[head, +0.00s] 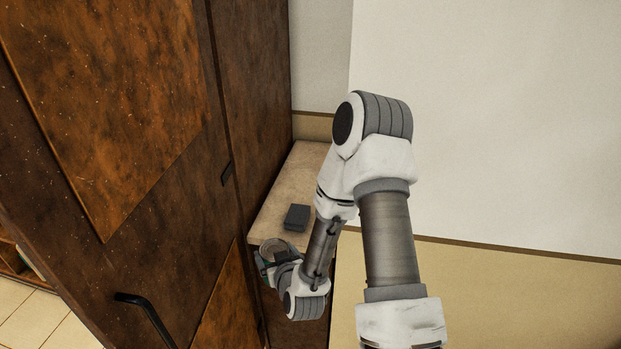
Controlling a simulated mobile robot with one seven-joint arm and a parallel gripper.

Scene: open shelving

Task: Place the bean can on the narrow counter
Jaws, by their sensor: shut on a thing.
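The narrow counter (312,170) is a pale beige top between the rusty brown cabinet and the wall. My gripper (278,262) is at the counter's near end, partly hidden by my own wrist. It is shut on a small round thing with a greyish top (271,246), which appears to be the bean can; its label is not readable. The can is over or just beside the counter's near edge; I cannot tell whether it touches the surface.
A small dark grey box (297,217) lies on the counter just beyond my gripper. The tall brown cabinet (150,130) with a black handle (146,316) closes off the left side. The counter's far part is clear.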

